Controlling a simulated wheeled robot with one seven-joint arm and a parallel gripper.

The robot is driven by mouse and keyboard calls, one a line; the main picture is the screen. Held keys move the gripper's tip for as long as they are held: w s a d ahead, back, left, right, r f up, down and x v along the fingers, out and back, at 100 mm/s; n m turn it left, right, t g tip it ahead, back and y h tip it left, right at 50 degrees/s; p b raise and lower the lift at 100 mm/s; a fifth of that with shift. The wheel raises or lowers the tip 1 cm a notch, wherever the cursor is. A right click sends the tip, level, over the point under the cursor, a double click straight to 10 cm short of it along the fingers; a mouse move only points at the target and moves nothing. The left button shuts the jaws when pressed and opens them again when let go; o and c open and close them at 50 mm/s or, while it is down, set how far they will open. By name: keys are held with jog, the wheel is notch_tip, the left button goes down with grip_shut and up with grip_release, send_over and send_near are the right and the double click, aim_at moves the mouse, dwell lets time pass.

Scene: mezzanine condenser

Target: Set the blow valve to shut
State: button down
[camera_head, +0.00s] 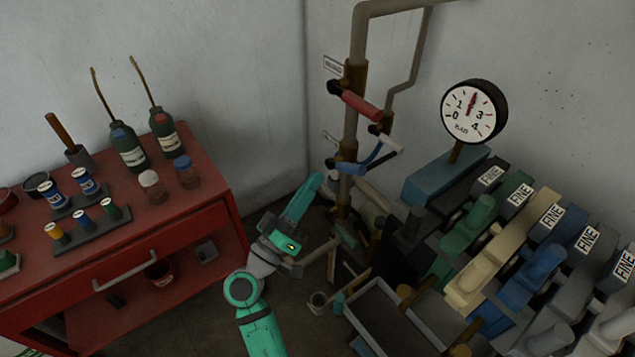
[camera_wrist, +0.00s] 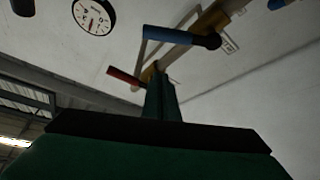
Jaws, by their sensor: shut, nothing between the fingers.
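A vertical pipe (camera_head: 351,118) carries a lever with a red grip (camera_head: 362,104) above and a lever with a blue grip (camera_head: 350,168) below. Small label plates beside them are too small to read, so I cannot tell which is the blow valve. Both levers also show in the wrist view, the red grip (camera_wrist: 124,76) and the blue grip (camera_wrist: 168,36). My gripper (camera_head: 318,178) is shut and empty, just left of the blue lever and apart from the red one. Its fingers (camera_wrist: 162,85) point up in the wrist view. I cannot tell whether they touch the blue lever.
A red cabinet (camera_head: 190,232) with bottles and spools stands at left. A round gauge (camera_head: 473,111) rises at right, above a row of levers marked FINE (camera_head: 520,195). A grey tray (camera_head: 385,318) lies low in front. Bare wall lies left of the pipe.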

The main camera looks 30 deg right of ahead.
notch_tip(320, 180, up, 4)
jog(key=f, duration=0.1)
send_over(339, 170)
jog(key=a, duration=0.3)
jog(key=shift+s+d+f, duration=0.4)
jog(key=shift+s+f, duration=0.3)
jog(key=shift+f, duration=0.05)
jog(key=shift+s+d+f, duration=0.2)
jog(key=shift+s+f, duration=0.2)
jog(key=shift+f, duration=0.25)
